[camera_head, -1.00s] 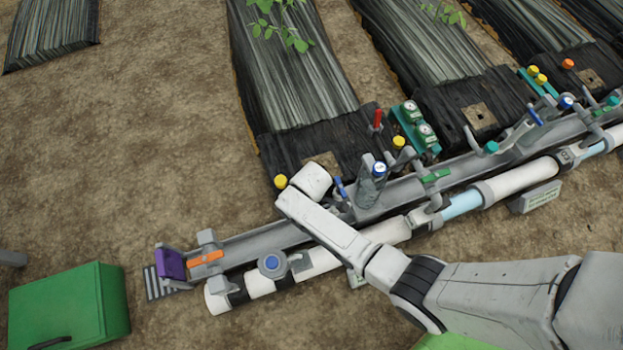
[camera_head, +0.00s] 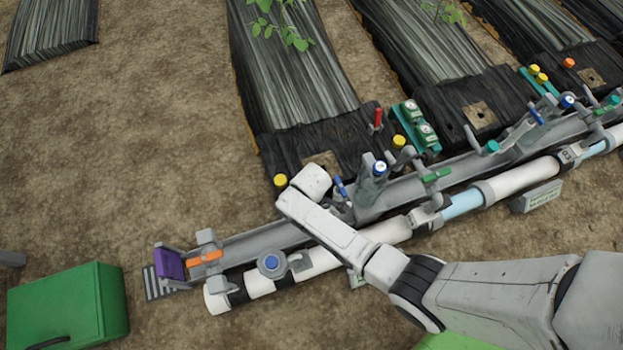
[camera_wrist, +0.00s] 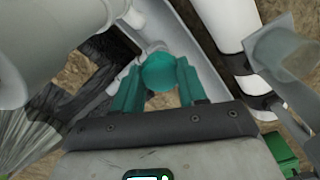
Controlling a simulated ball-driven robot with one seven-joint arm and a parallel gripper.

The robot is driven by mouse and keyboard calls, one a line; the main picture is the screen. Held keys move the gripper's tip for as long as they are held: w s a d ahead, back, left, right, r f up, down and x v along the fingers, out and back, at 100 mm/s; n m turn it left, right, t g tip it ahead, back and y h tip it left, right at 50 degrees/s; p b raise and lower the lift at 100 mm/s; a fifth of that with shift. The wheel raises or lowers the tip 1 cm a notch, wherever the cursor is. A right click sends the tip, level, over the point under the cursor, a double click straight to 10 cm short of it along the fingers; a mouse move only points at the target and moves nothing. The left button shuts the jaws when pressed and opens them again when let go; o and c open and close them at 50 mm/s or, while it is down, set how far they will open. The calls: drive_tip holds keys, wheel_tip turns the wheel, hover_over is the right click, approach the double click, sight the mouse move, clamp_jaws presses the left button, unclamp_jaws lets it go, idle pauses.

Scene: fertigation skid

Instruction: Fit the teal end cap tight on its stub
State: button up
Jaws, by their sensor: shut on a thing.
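The teal end cap (camera_wrist: 160,73) shows as a round teal top between the two fingers in the wrist view. My gripper (camera_wrist: 158,78), with teal fingers, is shut on it. The cap is over or at the grey channel rail (camera_wrist: 183,45). The stub is hidden beneath the cap and fingers, so I cannot tell how the cap sits on it. In the head view my white arm crosses the pipes, and its end hides the fingers and the held cap.
The grey rail (camera_head: 262,243) runs beside a white pipe (camera_head: 322,259), with valves and coloured knobs along it. A purple part (camera_head: 171,264) and an orange handle (camera_head: 206,258) are at its left end. A green box (camera_head: 70,305) stands lower left. Open soil lies upper left.

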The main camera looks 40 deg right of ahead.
drive_tip(key=shift+f, duration=0.35)
idle(0.3)
drive_tip(key=o, duration=0.7)
drive_tip(key=shift+f+b, duration=0.3)
drive_tip(key=shift+f, duration=0.05)
drive_tip(key=c, duration=0.4)
drive_tip(key=shift+f+m+p, duration=0.1)
drive_tip(key=shift+m+p, duration=0.2)
drive_tip(key=shift+m, duration=1.4)
